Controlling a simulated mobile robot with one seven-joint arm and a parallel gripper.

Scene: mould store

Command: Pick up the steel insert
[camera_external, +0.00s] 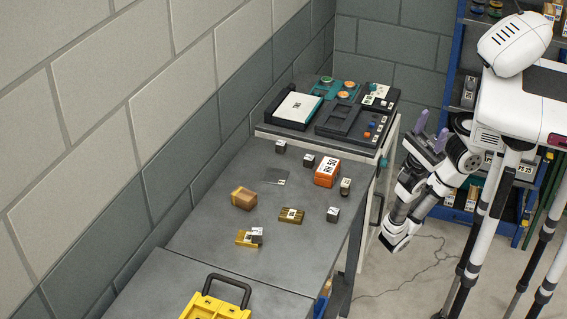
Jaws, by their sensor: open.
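Several small grey metal-looking blocks with white labels are on the grey bench; I cannot tell which is the steel insert. One grey block (280,147) is near the back, another block (308,161) is just right of it, and a third block (333,215) is near the right edge. A further block (257,235) touches or rests on a yellow-brown piece (244,239). My gripper (431,130), with purple fingers pointing up, is open and empty. It is off the bench to the right, well apart from all the blocks.
The bench (215,205) also holds an orange labelled box (327,172), a small labelled cylinder (346,187), a flat grey plate (277,178), a brown block (244,198) and a brass-coloured piece (291,215). A dark tray station (350,122) stands behind. A yellow case (215,307) is in front.

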